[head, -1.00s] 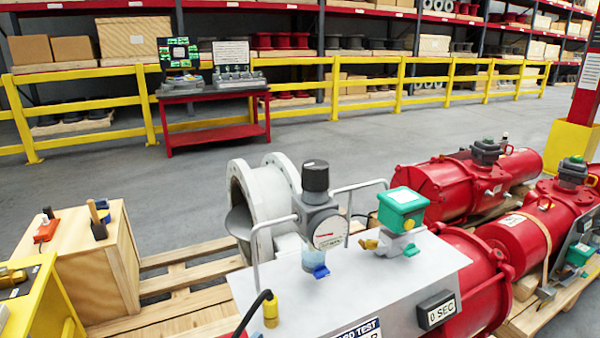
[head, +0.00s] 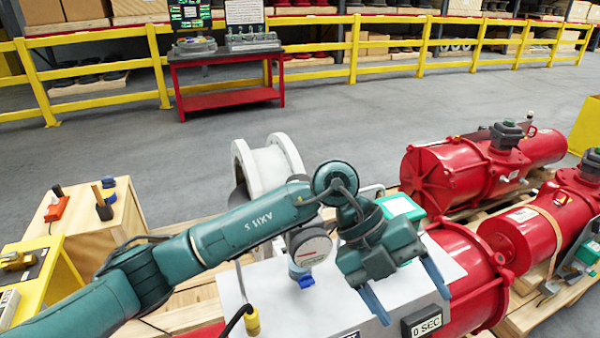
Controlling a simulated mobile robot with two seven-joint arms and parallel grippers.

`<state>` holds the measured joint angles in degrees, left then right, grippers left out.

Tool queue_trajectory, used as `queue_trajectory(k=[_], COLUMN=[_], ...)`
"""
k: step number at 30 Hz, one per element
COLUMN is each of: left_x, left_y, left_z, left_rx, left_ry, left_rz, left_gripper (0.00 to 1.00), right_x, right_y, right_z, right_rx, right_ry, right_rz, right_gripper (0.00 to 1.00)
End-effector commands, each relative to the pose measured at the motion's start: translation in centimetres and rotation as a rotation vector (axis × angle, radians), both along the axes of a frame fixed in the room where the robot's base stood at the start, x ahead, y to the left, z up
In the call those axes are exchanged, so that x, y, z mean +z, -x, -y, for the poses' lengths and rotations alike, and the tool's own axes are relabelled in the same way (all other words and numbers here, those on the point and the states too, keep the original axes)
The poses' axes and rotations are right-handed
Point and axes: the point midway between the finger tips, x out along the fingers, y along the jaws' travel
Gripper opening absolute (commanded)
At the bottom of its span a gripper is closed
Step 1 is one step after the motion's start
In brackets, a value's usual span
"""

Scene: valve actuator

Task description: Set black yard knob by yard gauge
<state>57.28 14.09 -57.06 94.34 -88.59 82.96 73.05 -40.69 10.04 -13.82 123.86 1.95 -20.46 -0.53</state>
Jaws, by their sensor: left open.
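The gauge (head: 311,249) is a round white dial on the grey regulator above the metal panel (head: 290,310). The black knob on top of the regulator is hidden behind my teal left arm. A blue fitting (head: 306,281) shows under the gauge. My left gripper (head: 408,292) is open and empty, its blue fingers pointing down over the panel, to the right of the gauge. It partly covers the green-topped box (head: 402,207) in the picture. My right gripper is out of view.
A grey flanged pipe (head: 268,165) stands behind the panel. Red actuators (head: 455,175) lie on pallets at the right. A wooden crate (head: 95,225) and a yellow stand (head: 60,268) are at the left. A "0 SEC" display (head: 426,323) sits on the panel front.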

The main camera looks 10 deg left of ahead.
Motion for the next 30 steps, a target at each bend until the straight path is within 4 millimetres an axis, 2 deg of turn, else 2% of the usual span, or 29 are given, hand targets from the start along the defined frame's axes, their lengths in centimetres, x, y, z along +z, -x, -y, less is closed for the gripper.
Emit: queue_trajectory(k=[1,3,7,9,12,15,17,20,23,30], left_x=[1.4,2.7,6.8,9.2,12.3,14.1,14.5,14.0,12.6,7.9], left_y=[-2.5,-5.7,-10.9,-12.9,-14.6,-15.4,-15.7,-16.0,-16.4,-17.8], left_z=[-1.6,-4.2,-9.3,-11.7,-14.4,-15.9,-16.4,-16.8,-17.2,-18.3], left_rx=[0.044,0.131,0.334,0.444,0.573,0.654,0.679,0.690,0.689,0.686], left_ry=[-0.136,-0.325,-0.616,-0.730,-0.844,-0.904,-0.923,-0.933,-0.933,-0.931], left_rz=[0.074,0.163,0.309,0.371,0.435,0.470,0.479,0.481,0.479,0.478], left_gripper=[0.75,0.75,0.75,0.75,0.75,0.75,0.75,0.75,0.75,0.75], right_x=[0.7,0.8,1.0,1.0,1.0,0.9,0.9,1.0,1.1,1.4], right_y=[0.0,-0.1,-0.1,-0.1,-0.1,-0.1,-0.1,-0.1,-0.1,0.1], right_z=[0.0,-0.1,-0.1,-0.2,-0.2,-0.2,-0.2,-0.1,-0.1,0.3], right_rx=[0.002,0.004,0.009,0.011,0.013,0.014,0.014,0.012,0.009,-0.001], right_ry=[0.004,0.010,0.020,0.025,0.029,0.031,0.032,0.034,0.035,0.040], right_rz=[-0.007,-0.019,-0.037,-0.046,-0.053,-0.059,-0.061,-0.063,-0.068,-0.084], right_gripper=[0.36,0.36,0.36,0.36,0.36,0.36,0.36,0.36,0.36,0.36])
